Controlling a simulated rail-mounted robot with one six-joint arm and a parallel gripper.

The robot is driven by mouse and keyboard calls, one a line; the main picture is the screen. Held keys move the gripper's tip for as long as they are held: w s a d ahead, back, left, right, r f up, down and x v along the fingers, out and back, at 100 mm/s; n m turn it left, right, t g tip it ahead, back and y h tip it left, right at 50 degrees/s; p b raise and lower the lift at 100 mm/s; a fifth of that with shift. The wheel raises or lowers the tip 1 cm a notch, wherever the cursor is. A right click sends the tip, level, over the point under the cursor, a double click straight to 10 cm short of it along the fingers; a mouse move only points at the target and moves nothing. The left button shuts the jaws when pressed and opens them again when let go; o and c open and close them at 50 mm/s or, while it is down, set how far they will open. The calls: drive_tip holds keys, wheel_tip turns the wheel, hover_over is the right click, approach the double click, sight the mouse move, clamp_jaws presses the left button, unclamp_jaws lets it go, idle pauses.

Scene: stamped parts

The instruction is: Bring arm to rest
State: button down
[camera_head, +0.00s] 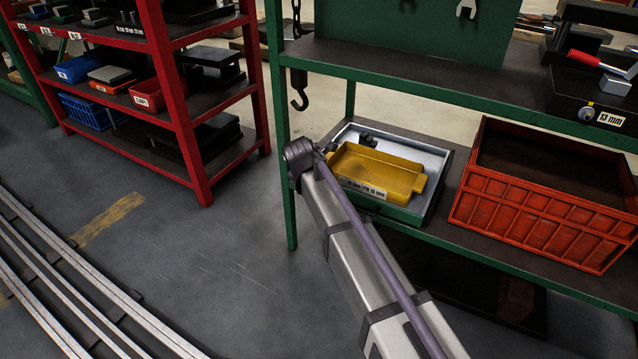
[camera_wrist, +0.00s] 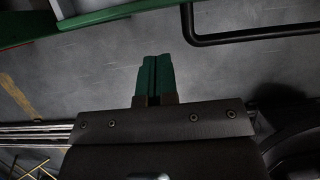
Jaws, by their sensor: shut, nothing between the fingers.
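My gripper (camera_wrist: 154,75) shows in the wrist view with its two green fingers side by side and touching. Nothing is between them. The grey floor lies behind the fingertips in that view. In the head view, my arm (camera_head: 365,265) reaches from the lower right up to a dark joint in front of the green shelf rack. I cannot make out the gripper in the head view.
A yellow bin (camera_head: 375,172) sits in a grey tray (camera_head: 437,163) on the green rack, close to my arm. A red crate (camera_head: 545,215) stands to its right. A red rack (camera_head: 185,125) stands at left. Floor rails (camera_head: 75,275) run at lower left. A black bar (camera_wrist: 255,36) shows in the wrist view.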

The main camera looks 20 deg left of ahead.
drive_tip(key=d+p+v, duration=0.1)
drive_tip(key=p+v, duration=0.8)
drive_tip(key=v, duration=0.1)
drive_tip(key=shift+a, duration=0.45)
drive_tip(key=shift+s, duration=0.1)
